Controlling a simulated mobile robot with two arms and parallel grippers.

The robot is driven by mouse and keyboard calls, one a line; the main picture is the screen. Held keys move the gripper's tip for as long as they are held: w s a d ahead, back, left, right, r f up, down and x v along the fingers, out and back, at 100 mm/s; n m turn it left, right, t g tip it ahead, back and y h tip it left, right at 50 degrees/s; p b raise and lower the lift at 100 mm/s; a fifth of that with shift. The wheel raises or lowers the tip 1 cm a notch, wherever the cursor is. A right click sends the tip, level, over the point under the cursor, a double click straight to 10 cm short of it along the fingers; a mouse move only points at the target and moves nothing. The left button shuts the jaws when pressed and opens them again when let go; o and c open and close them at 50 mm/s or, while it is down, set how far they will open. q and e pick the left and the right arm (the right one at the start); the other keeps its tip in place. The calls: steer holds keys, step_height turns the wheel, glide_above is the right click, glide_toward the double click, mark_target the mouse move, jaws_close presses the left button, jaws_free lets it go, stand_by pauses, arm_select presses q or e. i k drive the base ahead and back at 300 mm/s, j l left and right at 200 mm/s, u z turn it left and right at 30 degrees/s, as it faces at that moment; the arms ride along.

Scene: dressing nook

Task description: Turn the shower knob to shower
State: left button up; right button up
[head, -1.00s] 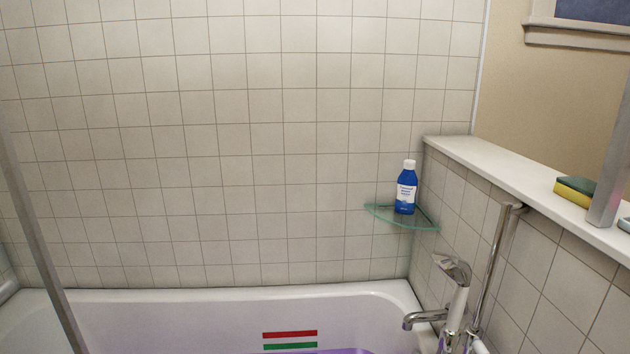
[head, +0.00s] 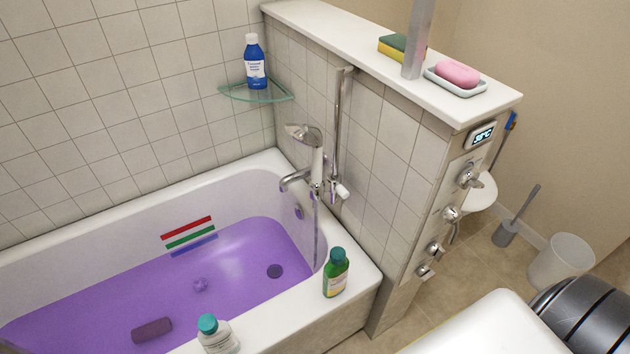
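Several chrome knobs run down the narrow end face of the tiled half-wall. The top knob (head: 470,178) is the largest, and below it are a second knob (head: 450,213), a third knob (head: 435,248) and a lowest knob (head: 425,271). I cannot tell which is the shower knob, and their markings are too small to read. The hand shower (head: 316,160) hangs upright by its riser pipe (head: 339,120), above the bath spout (head: 294,180). No water is seen running. Neither of my grippers is in view.
The half-wall's ledge (head: 350,45) carries a sponge (head: 398,47) and pink soap (head: 457,73). A bathtub (head: 265,165) holds purple water. A green bottle (head: 336,272) stands on its rim. Floor (head: 470,258) shows right of the wall, with a toilet brush (head: 507,230) and bin (head: 562,260).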

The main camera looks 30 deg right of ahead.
mark_target(434, 249)
steer(key=z, duration=1.75)
